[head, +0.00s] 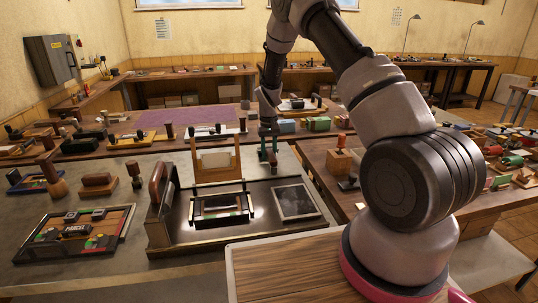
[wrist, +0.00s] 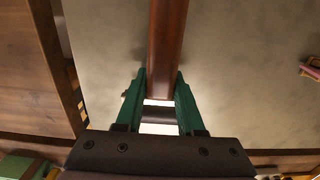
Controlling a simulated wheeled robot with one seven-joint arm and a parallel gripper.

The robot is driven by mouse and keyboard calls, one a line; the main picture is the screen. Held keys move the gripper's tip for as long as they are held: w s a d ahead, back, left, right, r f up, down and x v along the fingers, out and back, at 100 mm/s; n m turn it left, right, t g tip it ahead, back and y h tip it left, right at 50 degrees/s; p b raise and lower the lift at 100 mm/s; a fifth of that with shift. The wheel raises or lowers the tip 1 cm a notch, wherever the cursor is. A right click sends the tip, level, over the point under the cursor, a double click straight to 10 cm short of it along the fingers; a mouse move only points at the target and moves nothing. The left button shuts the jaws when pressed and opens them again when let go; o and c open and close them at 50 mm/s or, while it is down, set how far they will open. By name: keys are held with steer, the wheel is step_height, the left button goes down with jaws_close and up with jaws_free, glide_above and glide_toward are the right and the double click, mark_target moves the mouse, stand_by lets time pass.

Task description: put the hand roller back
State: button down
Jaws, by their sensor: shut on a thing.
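My gripper (head: 267,153) is beside the right rear of the black-framed press bed (head: 170,236), near the right edge of the grey table. In the wrist view its green fingers (wrist: 161,82) are shut on a smooth brown cylinder (wrist: 168,40), which I take to be the hand roller. The cylinder runs from between the fingers to the top of that view; its far end is out of frame. In the head view the held thing is too small to make out. I cannot tell which spot is the roller's resting place.
A type-filled tray (head: 72,235) lies left of the press. A wooden frame with a pale sheet (head: 215,160) stands up at its back. A brown-handled block (head: 98,185) and other hand tools stand at left. Wooden tables with small blocks flank the right side and back.

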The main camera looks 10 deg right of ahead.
steer(key=shift+f, duration=0.15)
steer(key=c, duration=0.5)
jaws_free()
steer(key=r, duration=1.2)
steer(key=shift+w, duration=0.2)
steer(key=s+d+r+m+t+y, duration=0.1)
steer(key=s+r, duration=0.3)
steer(key=r, duration=0.3)
steer(key=s+d+r+t, duration=0.1)
steer(key=s+r, duration=0.4)
steer(key=r, duration=0.3)
steer(key=s+d+r+m+t+y, duration=0.1)
steer(key=s+d+r, duration=0.1)
steer(key=s+r, duration=0.35)
steer(key=s+r+t, duration=0.1)
steer(key=s+r, duration=0.2)
steer(key=s, duration=0.4)
steer(key=s+d+r+m+t, duration=0.1)
steer(key=s+r+t, duration=0.1)
steer(key=s, duration=0.5)
steer(key=s+r+m+t, duration=0.1)
steer(key=s+r, duration=0.2)
steer(key=s, duration=0.3)
steer(key=shift+s+d+r+t, duration=0.3)
steer(key=shift+s+d, duration=0.1)
